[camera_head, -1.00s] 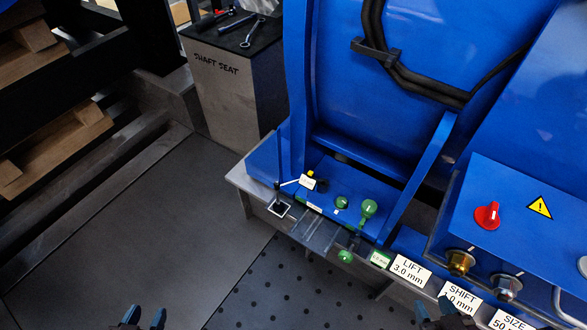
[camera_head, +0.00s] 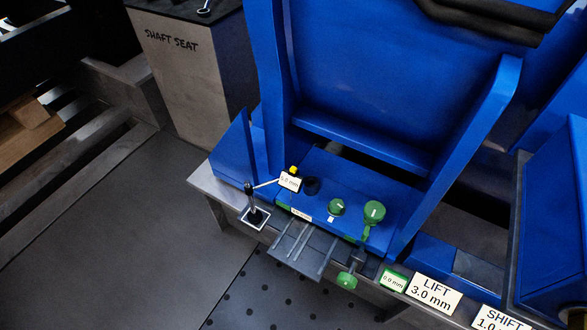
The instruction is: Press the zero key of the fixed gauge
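A small gauge on a stand is on the bench in front of the blue machine. Its square base (camera_head: 256,217) carries a dark post (camera_head: 250,197). A thin arm runs from the post up right to a white readout plate (camera_head: 290,182), which seems to read 5.0 mm. A small yellow piece (camera_head: 293,170) sits just above the plate; I cannot tell if it is the zero key. Neither of my grippers is in view now.
Green knobs (camera_head: 374,212) (camera_head: 337,207) and a low green handle (camera_head: 347,281) stand right of the gauge. A LIFT 3.0 mm label (camera_head: 434,294) is at the front edge. The SHAFT SEAT block (camera_head: 185,75) stands left. The floor (camera_head: 130,245) before the bench is clear.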

